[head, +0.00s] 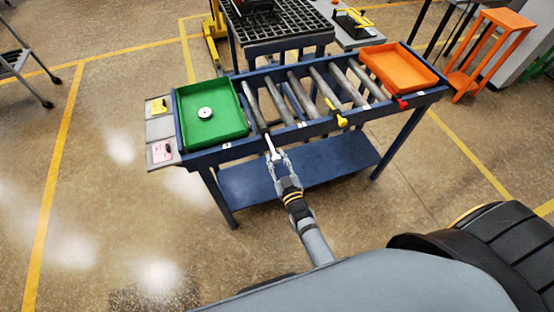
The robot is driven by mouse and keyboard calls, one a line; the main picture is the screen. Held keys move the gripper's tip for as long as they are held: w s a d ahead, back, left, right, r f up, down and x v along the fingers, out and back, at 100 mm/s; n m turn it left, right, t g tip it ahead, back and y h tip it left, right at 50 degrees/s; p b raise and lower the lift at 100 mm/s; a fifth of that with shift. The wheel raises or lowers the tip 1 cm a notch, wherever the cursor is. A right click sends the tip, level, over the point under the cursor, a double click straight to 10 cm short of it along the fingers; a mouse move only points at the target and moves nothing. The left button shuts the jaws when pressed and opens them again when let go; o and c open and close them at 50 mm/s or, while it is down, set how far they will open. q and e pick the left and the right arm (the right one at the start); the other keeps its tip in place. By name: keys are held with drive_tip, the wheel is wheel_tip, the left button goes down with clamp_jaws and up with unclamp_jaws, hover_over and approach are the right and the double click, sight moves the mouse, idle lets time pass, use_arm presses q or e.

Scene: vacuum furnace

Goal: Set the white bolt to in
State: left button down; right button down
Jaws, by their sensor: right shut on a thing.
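The white bolt (269,141) is on the front rail of the blue roller table (232,152), a little right of the green tray. My right gripper (276,158) reaches up from below and is shut on the white bolt at its near end. The gripper's fingers partly hide the bolt, and I cannot tell how far in it sits. My left gripper is not in the view.
A green tray (238,118) with a small white disc (205,113) stands on the table's left end. A yellow bolt (342,121) and a red bolt (402,103) sit farther right along the front rail. An orange tray (418,82) is at the right end.

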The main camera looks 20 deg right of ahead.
sight(270, 142)
drive_tip(key=w+b, duration=0.3)
drive_tip(key=w, duration=0.4)
drive_tip(key=shift+a+f, duration=0.1)
drive_tip(key=shift+a, duration=0.05)
drive_tip(key=shift+w, duration=0.15)
drive_tip(key=shift+r, duration=0.25)
drive_tip(key=c, duration=1.3)
unclamp_jaws()
drive_tip(key=o, duration=0.3)
drive_tip(key=shift+w+f, duration=0.1)
drive_tip(key=shift+f, duration=0.05)
